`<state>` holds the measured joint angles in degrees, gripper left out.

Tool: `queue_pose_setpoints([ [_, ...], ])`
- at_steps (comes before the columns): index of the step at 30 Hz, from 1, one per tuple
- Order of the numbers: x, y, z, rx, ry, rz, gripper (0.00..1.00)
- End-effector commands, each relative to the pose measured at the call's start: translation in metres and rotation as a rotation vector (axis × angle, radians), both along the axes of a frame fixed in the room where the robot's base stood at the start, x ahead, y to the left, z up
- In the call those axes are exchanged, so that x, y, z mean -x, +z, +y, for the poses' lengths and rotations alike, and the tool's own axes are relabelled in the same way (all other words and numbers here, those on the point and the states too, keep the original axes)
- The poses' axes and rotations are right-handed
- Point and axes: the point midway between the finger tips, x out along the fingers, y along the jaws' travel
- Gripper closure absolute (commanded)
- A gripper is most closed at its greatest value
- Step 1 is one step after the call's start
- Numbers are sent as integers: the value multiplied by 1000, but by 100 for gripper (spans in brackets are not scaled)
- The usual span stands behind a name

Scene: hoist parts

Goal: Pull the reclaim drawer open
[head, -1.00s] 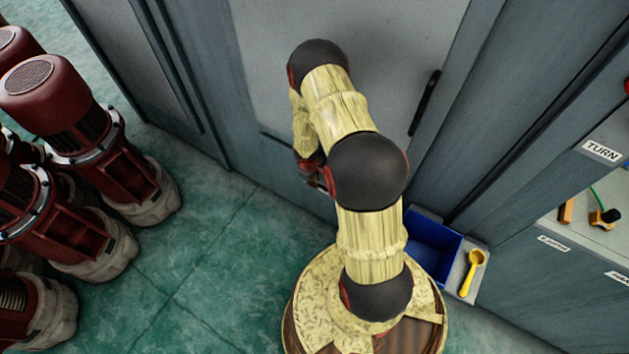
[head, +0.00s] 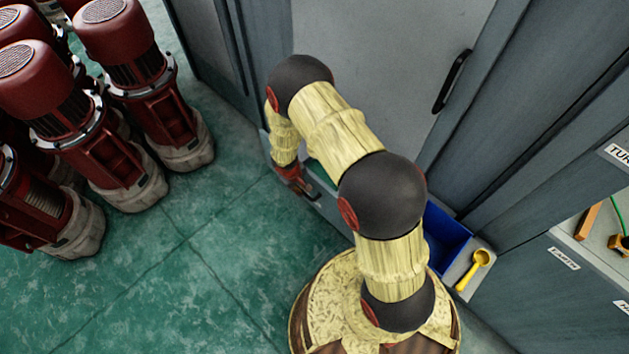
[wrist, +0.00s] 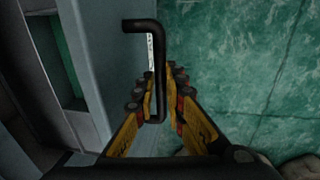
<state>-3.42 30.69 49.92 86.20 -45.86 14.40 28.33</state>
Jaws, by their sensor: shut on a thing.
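The reclaim drawer's grey front (head: 332,212) stands out from the grey cabinet, partly hidden behind my arm. A gap with a green strip shows behind it. In the wrist view the drawer front (wrist: 112,50) runs up the picture, with the open gap to its left. Its black bar handle (wrist: 140,26) stands off the front. My gripper (wrist: 160,100) is shut on this handle, one yellow-and-black finger on each side. In the head view my gripper (head: 297,186) is at the drawer front, its fingertips small and partly hidden.
Several red motors (head: 120,40) stand on the left. A blue bin (head: 443,238) and a yellow scoop (head: 480,262) are beside my base on the right. A cabinet door with a black handle (head: 452,80) is above. Green floor (head: 210,250) is free at lower left.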

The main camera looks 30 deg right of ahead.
Motion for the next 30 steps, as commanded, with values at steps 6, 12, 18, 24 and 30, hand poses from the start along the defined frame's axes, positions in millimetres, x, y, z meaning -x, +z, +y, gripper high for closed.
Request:
queue_pose_setpoints([
  [6, 11, -1, 32, 0, 2, 0, 100],
  [12, 15, 0, 41, -1, 1, 1, 100],
  [18, 15, 0, 42, 0, 0, 1, 100],
  [24, 15, 0, 42, 0, 0, 1, 86],
  [30, 15, 0, 42, 0, 0, 1, 74],
])
